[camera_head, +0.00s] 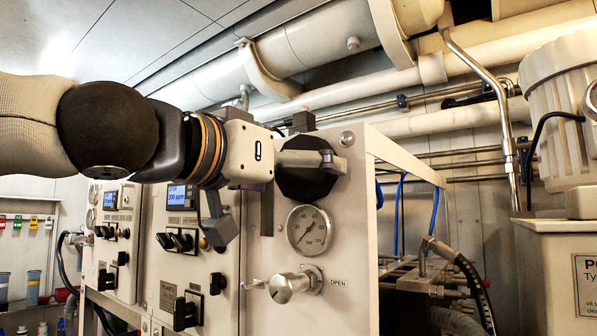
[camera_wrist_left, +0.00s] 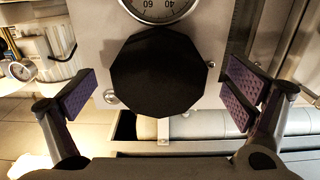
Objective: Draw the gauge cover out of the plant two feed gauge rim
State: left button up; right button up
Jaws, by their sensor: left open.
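The gauge cover is a black, many-sided cap (camera_head: 312,184) high on the near panel, above a white round dial gauge (camera_head: 309,230). It hides whatever rim is behind it. In the left wrist view the cover (camera_wrist_left: 167,76) is centred, with the dial (camera_wrist_left: 158,8) at the top edge. My left gripper (camera_head: 276,195) is in front of the cover, fingers spread wide. In the wrist view the open fingers (camera_wrist_left: 158,95) stand on either side of the cover, with visible gaps to it. The gripper is empty. My right gripper is not in view.
A silver knob (camera_head: 290,287) marked OPEN sits below the dial. Switches and a small blue display (camera_head: 181,196) are on the panel to the left. Pipes (camera_head: 330,45) run overhead. Hoses and fittings (camera_head: 430,270) stand right of the panel.

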pick_arm(q)
jog(key=shift+x, duration=0.8)
jog(key=shift+d+r, duration=0.1)
jog(key=shift+r, duration=0.05)
jog(key=c, duration=1.4)
jog(key=shift+v, duration=2.2)
jog(key=shift+w, duration=0.1)
